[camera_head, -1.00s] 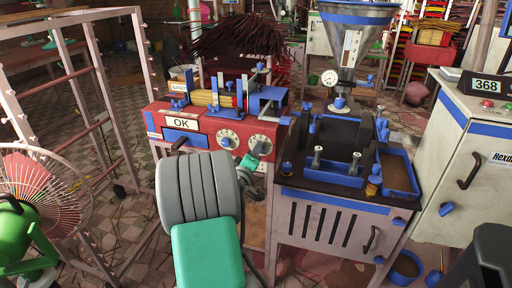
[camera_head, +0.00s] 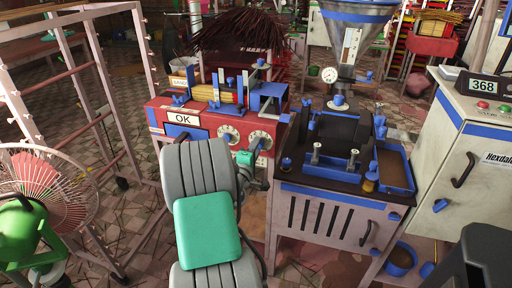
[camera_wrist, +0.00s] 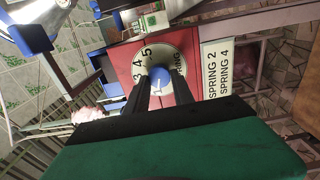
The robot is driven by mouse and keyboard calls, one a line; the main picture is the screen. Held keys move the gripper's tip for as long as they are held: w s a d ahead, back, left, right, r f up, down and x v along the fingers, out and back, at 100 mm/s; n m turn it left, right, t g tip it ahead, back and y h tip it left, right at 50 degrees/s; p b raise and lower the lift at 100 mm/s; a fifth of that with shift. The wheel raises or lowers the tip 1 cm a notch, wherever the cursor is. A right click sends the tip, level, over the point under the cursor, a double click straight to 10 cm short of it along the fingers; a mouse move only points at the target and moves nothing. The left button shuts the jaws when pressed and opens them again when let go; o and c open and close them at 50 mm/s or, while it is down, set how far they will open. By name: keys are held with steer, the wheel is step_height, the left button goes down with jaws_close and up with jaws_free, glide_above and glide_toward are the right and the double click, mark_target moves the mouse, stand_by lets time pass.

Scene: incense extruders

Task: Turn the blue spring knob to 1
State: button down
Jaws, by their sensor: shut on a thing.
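The blue spring knob (camera_wrist: 158,76) sits at the centre of a round white dial (camera_wrist: 147,59) in the wrist view. The digits 3, 4 and 5 and part of the word SPRING show on the dial; the rest is hidden by my fingers. My gripper (camera_wrist: 163,90) has its two dark fingers shut on the knob, one on each side. A white mark shows on the knob's face. In the head view my gripper (camera_head: 256,155) is at the right dial (camera_head: 262,138) on the front of the red machine (camera_head: 160,108), and the knob is hidden there.
A second dial (camera_head: 228,136) is just left of it, and an OK display (camera_head: 184,118) is further left. A SPRING 2, SPRING 4 plate (camera_wrist: 219,70) is beside the dial. A dark-topped cabinet (camera_head: 335,215) stands close on the right, a metal rack (camera_head: 75,75) on the left.

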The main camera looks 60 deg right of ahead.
steer(key=c, duration=1.1)
jaws_free()
steer(key=a, duration=0.5)
steer(key=s+a, duration=0.1)
steer(key=a, duration=0.1)
steer(key=shift+s+a+b, duration=0.1)
steer(key=shift+a+b, duration=0.25)
